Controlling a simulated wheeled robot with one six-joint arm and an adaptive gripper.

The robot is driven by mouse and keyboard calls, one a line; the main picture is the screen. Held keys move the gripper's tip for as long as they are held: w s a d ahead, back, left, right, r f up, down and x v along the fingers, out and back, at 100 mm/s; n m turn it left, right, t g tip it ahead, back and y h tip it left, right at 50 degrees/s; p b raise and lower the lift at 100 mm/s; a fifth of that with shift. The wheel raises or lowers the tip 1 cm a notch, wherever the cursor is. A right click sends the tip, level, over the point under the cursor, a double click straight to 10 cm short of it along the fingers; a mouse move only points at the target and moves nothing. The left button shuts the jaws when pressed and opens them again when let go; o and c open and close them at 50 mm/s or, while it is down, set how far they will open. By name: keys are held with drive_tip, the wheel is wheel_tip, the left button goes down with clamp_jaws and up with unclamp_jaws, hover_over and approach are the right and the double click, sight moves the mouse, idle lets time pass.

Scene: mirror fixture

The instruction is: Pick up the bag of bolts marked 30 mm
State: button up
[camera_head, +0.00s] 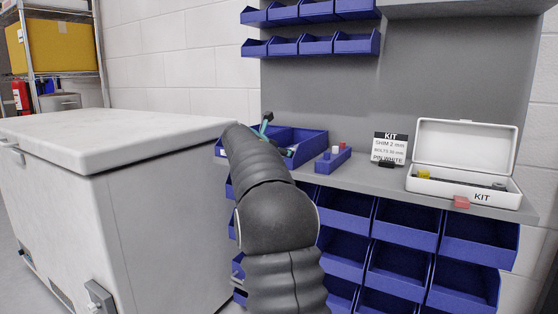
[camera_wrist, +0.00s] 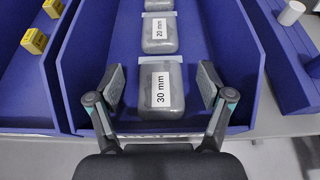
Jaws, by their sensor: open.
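The bag of bolts marked 30 mm (camera_wrist: 160,92) lies in a blue bin in the wrist view, nearest to me, with its label facing up. My gripper (camera_wrist: 160,88) is open, with one finger on each side of this bag. Contact between the fingers and the bag cannot be told. A bag marked 20 mm (camera_wrist: 159,33) lies just beyond it, and part of a third bag shows at the top edge. In the head view my gripper (camera_head: 268,122) is at the blue bin (camera_head: 312,143) on the shelf, mostly hidden by my arm.
Yellow blocks (camera_wrist: 34,41) lie in the left compartment. A blue holder (camera_head: 333,160) with small cylinders stands to the right. Further right are a kit card (camera_head: 390,147) and an open white KIT box (camera_head: 465,195). A white chest (camera_head: 110,140) stands left.

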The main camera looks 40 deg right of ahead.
drive_tip(key=shift+x, duration=0.9)
